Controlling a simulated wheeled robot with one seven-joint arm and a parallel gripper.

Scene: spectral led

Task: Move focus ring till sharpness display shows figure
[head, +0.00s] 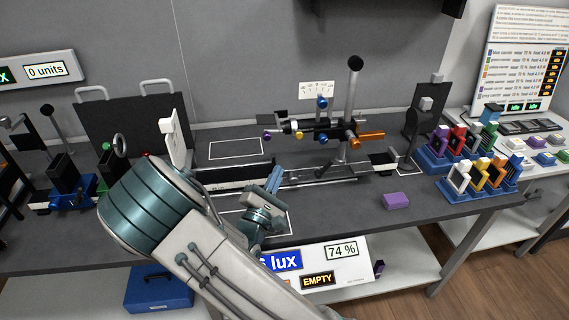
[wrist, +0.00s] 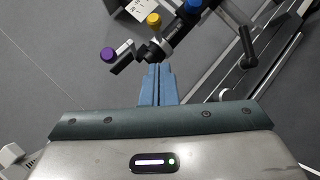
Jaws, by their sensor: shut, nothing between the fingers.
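An optical assembly (head: 325,128) on a rail has purple, yellow, blue and orange knobs; I cannot tell which part is the focus ring. The orange knob (head: 368,139) is at its right. The purple knob (wrist: 108,54) and yellow knob (wrist: 153,19) show in the wrist view, just beyond my fingers. My gripper (head: 275,180) is shut and empty, below and left of the assembly in the head view; its blue fingers (wrist: 157,78) are together in the wrist view. A front panel has a 74 % readout (head: 341,250) and an EMPTY label (head: 318,281); my arm hides part of it.
A purple block (head: 396,201) lies on the dark bench right of my gripper. Blue racks (head: 437,163) with coloured frames stand at the right. A black panel (head: 130,120) and a white plate (head: 173,140) stand at the left. An upright post (head: 352,100) rises behind the assembly.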

